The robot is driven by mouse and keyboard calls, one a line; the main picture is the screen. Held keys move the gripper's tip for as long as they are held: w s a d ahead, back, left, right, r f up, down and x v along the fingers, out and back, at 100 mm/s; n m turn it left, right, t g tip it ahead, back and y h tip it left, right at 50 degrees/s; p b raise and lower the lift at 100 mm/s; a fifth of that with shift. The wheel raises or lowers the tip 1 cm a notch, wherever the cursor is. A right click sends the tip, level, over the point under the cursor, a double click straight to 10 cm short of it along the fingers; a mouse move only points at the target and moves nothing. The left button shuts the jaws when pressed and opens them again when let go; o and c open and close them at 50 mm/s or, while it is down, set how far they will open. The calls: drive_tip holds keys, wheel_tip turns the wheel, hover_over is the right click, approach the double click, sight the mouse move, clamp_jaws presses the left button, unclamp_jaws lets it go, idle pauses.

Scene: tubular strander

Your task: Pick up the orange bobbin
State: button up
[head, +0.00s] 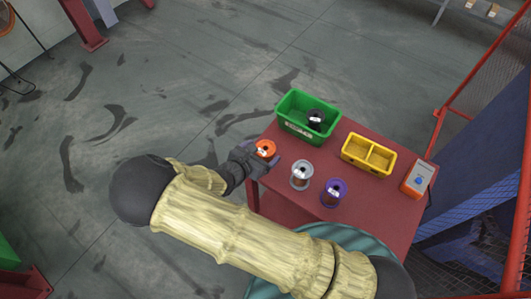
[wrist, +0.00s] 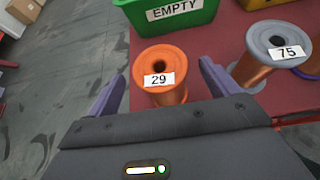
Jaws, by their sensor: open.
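The orange bobbin (head: 265,149) stands upright at the left corner of the red table (head: 290,205). In the wrist view the orange bobbin (wrist: 160,68) carries a white label reading 29. My gripper (head: 248,156) is at the table's left edge, right beside the bobbin. In the wrist view my gripper (wrist: 160,88) is open, with one finger on each side of the bobbin and a visible gap to each. The bobbin's lower part is partly hidden behind the gripper body.
A grey bobbin (wrist: 275,50) labelled 75 stands to the right, and a purple bobbin (head: 334,192) beyond it. A green bin (wrist: 180,18) marked EMPTY is behind, holding a black bobbin (head: 317,119). A yellow divided tray (head: 368,154) and an orange-grey device (head: 418,178) are farther right.

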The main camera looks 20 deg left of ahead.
drive_tip(key=shift+x, duration=1.45)
drive_tip(key=shift+r, duration=0.1)
drive_tip(key=c, duration=1.7)
drive_tip(key=shift+r, duration=0.1)
drive_tip(key=shift+r+b, duration=0.7)
drive_tip(key=shift+r, duration=4.2)
